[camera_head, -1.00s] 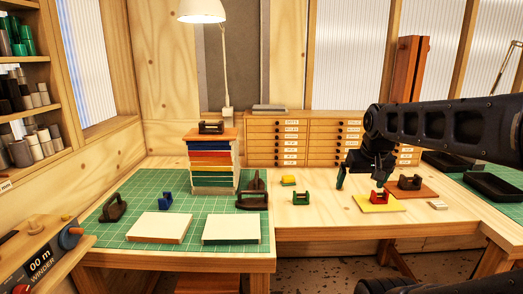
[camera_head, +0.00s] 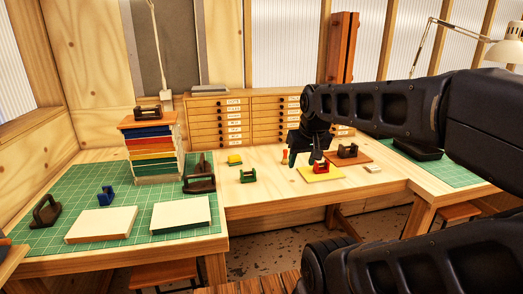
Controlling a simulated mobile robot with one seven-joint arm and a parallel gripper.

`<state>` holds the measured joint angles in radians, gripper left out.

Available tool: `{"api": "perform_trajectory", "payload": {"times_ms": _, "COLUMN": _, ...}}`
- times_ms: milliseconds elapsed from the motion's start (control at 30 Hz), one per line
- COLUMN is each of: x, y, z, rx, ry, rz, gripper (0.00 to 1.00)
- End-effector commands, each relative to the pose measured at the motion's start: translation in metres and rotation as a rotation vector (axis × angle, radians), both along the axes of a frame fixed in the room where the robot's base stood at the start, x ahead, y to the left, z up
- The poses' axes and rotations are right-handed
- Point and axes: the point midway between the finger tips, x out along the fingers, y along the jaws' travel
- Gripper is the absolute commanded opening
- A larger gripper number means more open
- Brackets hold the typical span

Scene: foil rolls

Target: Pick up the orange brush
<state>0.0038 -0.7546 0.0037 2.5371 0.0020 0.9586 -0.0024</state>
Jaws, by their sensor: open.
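A small upright orange-red item (camera_head: 285,157), which looks like the orange brush, stands on the wooden table (camera_head: 262,198) just left of my gripper. It is tiny in the view, and I cannot make out its bristles. My gripper (camera_head: 303,158) is open and points down over the table, close to the right of the item. I cannot tell whether a finger touches it. No held object shows between the fingers.
A red holder (camera_head: 320,168) sits on a yellow sheet (camera_head: 321,174) right of the gripper, with a dark holder (camera_head: 347,151) beyond. A tall book stack (camera_head: 155,155) stands on the green mat (camera_head: 140,246).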

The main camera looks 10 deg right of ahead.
Motion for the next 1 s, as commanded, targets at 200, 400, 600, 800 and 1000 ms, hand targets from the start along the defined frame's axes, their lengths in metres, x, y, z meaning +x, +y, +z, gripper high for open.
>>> {"api": "perform_trajectory", "payload": {"times_ms": 200, "x": 0.001, "y": 0.0, "z": 0.001, "rx": 0.001, "ry": 0.0, "rz": -0.002, "gripper": 0.48}}
{"api": "perform_trajectory", "payload": {"times_ms": 400, "x": 0.022, "y": -0.002, "z": 0.011, "rx": 0.029, "ry": 0.021, "rz": -0.063, "gripper": 0.48}}
{"api": "perform_trajectory", "payload": {"times_ms": 600, "x": 0.069, "y": -0.009, "z": 0.029, "rx": 0.086, "ry": 0.064, "rz": -0.2, "gripper": 0.48}}
{"api": "perform_trajectory", "payload": {"times_ms": 800, "x": 0.121, "y": -0.017, "z": 0.04, "rx": 0.138, "ry": 0.106, "rz": -0.347, "gripper": 0.48}}
{"api": "perform_trajectory", "payload": {"times_ms": 1000, "x": 0.174, "y": -0.028, "z": 0.044, "rx": 0.182, "ry": 0.146, "rz": -0.495, "gripper": 0.48}}
